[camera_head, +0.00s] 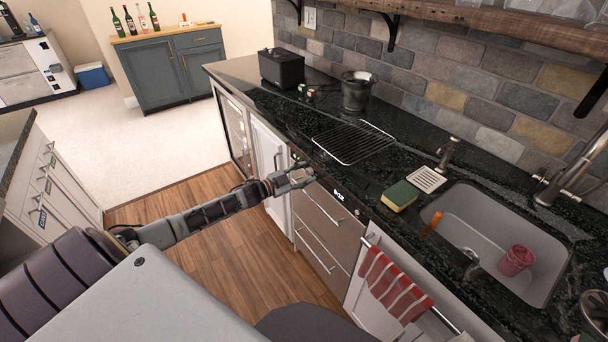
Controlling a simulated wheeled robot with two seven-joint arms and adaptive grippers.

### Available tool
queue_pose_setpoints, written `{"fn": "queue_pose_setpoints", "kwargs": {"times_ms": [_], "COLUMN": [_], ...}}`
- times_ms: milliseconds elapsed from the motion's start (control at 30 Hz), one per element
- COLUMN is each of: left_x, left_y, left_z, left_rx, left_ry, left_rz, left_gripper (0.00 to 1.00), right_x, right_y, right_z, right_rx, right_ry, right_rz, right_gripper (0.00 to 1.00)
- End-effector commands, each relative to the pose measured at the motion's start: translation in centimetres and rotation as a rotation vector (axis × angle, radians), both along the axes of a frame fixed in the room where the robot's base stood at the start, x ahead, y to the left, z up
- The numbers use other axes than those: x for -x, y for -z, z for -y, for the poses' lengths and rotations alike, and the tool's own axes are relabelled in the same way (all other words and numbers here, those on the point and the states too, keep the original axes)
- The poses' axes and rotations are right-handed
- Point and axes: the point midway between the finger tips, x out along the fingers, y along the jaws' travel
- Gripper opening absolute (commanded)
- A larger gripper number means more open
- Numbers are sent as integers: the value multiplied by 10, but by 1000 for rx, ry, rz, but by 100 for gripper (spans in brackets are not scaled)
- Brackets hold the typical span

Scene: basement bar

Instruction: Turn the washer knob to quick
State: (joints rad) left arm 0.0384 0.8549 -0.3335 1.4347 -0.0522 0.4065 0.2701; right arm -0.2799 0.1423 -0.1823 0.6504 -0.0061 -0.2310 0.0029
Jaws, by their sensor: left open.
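A steel-fronted appliance (326,214) with bar handles is built in under the dark counter, and it may be the washer. A dark control strip with a small lit display (338,195) runs along its top edge. My left gripper (304,176) is open at the left end of this strip, close to the front; I cannot tell whether it touches. I cannot make out a knob or any "quick" marking; the gripper hides part of the strip. My right gripper is not in view.
A sink (488,236) with a red cup (516,260), a sponge (400,195) and a drying rack (353,141) are on the counter. A striped towel (392,288) hangs below. Wooden floor (236,256) lies open in front of the cabinets.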

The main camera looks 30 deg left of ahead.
Motion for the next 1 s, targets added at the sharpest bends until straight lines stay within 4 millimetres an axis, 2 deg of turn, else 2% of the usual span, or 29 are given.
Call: {"fn": "queue_pose_setpoints", "kwargs": {"times_ms": [133, 467, 1000], "left_x": [-1, -1, 0], "left_y": [-1, -1, 1], "left_z": [-1, -1, -1], "left_rx": [2, 70, 371], "left_ry": [-1, -1, -1], "left_rz": [1, -27, -153], "left_gripper": [49, 49, 49], "right_x": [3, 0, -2], "right_y": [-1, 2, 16], "right_z": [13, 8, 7], "right_rx": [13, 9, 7], "right_ry": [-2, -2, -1], "right_rz": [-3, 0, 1], "right_gripper": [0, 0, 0]}}
